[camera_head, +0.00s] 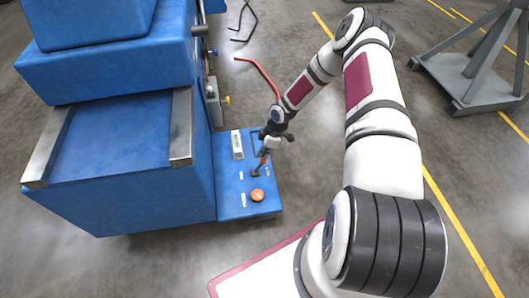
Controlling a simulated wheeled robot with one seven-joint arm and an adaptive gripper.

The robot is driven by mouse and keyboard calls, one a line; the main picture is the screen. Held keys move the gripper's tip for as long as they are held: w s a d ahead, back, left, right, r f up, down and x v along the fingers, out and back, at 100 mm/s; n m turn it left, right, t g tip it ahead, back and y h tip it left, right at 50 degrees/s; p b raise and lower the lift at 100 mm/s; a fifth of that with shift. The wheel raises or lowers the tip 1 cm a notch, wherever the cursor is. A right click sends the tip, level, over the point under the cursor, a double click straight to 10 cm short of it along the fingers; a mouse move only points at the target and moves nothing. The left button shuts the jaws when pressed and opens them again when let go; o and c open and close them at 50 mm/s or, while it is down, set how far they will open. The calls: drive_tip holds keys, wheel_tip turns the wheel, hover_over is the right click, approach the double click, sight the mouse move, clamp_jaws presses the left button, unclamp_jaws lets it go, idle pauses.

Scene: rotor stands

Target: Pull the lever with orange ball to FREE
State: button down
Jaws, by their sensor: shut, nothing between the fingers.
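A blue control panel (231,203) juts out from the right side of a blue machine. On it, a short orange-red lever (263,161) rises from a dark base (255,172) and leans up and right towards my gripper. Small white labels sit on either side of the base; their words are too small to read. My gripper (266,152) is shut and empty at the lever's upper end. The gripper covers that end, so I cannot tell whether they touch. A round orange knob (257,195) sits on the panel nearer the camera.
The blue machine (130,170) with metal rails stands left of the panel. A white labelled block (237,144) is on the panel's far part. A red bent bar (259,76) rises behind my gripper. A grey stand (465,75) is at far right. Floor right of the panel is clear.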

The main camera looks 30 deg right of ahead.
wheel_tip(320, 180, up, 3)
drive_tip(key=w+a, duration=0.2)
drive_tip(key=a, duration=0.1)
drive_tip(key=s+d+r+p, duration=0.3)
drive_tip(key=d+r+p, duration=0.1)
drive_tip(key=d, duration=0.4)
drive_tip(key=shift+s+d+r, duration=0.15)
drive_tip(key=shift+s+d, duration=0.2)
drive_tip(key=shift+d, duration=0.05)
